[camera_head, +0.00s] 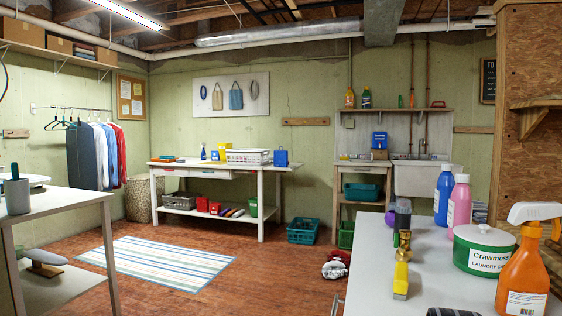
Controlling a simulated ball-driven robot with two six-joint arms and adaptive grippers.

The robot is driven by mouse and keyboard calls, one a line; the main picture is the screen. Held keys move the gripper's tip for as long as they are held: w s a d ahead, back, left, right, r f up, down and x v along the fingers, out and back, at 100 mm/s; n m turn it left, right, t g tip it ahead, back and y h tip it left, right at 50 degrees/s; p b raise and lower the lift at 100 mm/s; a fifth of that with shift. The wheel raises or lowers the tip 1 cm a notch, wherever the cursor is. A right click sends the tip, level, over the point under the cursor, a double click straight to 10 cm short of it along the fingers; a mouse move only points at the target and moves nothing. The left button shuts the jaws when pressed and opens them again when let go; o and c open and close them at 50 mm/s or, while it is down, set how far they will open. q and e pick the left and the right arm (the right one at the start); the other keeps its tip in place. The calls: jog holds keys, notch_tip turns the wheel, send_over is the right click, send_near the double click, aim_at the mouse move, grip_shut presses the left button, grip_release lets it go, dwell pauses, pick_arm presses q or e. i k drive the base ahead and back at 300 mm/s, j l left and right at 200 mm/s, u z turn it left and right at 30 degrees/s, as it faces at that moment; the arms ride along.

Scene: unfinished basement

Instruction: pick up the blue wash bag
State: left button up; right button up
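Two small blue bag-like things are in view, and I cannot tell for sure which is the wash bag. One blue thing (281,158) stands upright at the right end of the white table by the back wall, beside a white basket. The other blue thing (379,140) stands on the wooden unit left of the sink and has a pale mark on its front. A blue-grey tote (236,97) also hangs on the wall board. All are across the room. Neither of my grippers shows.
The white table (275,168) and sink unit (420,177) stand along the back wall. A nearer table (372,262) with bottles and a tub fills the right foreground.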

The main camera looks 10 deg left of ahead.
aim_at(280, 157)
jog(key=i+j+u, duration=0.35)
jog(key=j, duration=0.45)
jog(key=i+j+u, duration=0.3)
jog(key=i+j, duration=0.35)
jog(key=i+z, duration=0.2)
jog(key=i, duration=0.2)
jog(key=i+j+z, duration=0.45)
jog(key=i, duration=0.3)
jog(key=i+l+z, duration=0.15)
jog(key=i, duration=1)
jog(key=i+z, duration=0.1)
jog(key=i, duration=1.05)
jog(key=i+u, duration=0.3)
jog(key=i, duration=0.65)
jog(key=i+l+u, duration=0.1)
jog(key=i+u, duration=0.2)
jog(key=i, duration=0.65)
